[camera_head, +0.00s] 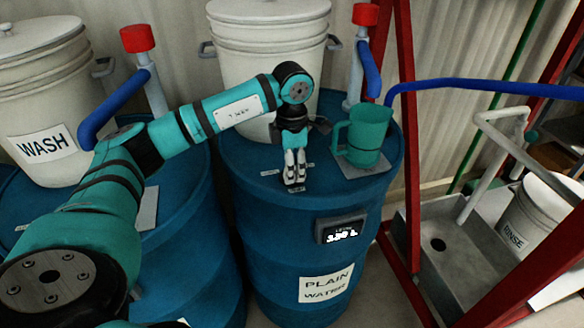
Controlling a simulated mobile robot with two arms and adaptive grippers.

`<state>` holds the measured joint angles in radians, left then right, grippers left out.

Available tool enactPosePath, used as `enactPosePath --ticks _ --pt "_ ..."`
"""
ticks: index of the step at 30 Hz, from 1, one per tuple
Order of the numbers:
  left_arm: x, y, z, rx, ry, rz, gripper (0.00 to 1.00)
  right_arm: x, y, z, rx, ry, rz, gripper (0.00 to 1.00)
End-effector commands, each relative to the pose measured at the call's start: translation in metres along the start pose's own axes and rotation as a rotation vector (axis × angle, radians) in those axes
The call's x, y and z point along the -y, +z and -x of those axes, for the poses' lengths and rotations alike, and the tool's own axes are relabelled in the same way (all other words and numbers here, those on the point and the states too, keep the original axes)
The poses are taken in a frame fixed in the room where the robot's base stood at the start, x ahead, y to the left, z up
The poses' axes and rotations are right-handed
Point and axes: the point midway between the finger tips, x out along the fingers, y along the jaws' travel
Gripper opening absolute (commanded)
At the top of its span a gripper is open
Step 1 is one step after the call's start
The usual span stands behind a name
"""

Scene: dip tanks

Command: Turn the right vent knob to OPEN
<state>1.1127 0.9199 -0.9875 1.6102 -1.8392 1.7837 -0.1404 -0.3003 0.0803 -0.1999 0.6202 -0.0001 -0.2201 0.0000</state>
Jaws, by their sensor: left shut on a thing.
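My left gripper (294,176) points down at the top of the right blue drum (235,170), which is labelled PLAIN WATER. Its fingers are shut on the right vent knob there. The knob is almost wholly hidden by the fingers, so I cannot read which way it points. Small pale labels (270,172) lie on the drum top around the fingertips, too small to read. My right gripper is not in view.
A teal mug (366,136) stands on a pad right of the gripper. A white bucket (270,62) stands behind. Blue spouts with red caps (365,14) rise nearby. A red frame (407,90) and grey sink (455,262) are at right. A WASH bucket (42,112) is at left.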

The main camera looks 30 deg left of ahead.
Motion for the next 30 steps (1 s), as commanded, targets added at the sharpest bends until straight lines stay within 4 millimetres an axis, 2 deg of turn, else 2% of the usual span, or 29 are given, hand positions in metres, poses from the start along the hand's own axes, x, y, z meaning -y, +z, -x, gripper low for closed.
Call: enactPosePath --ticks 8,9,14,23,26,30 --pt "-0.001 0.001 0.002 0.005 0.004 0.0 0.04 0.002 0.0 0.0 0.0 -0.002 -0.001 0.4" --pt "-0.001 0.001 0.002 0.005 0.004 0.0 0.38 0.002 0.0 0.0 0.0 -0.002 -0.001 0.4" --pt "-0.001 0.0 0.002 0.003 0.003 0.0 0.59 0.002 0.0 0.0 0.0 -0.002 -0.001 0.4" --pt "0.0 0.0 0.003 0.002 0.002 0.0 0.59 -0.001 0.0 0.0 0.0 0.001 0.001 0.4" --pt "-0.001 0.001 0.011 0.003 0.002 0.0 0.59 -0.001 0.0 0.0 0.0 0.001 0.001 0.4" --pt "-0.001 0.001 0.037 0.006 0.005 0.0 0.59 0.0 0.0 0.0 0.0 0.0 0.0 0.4"
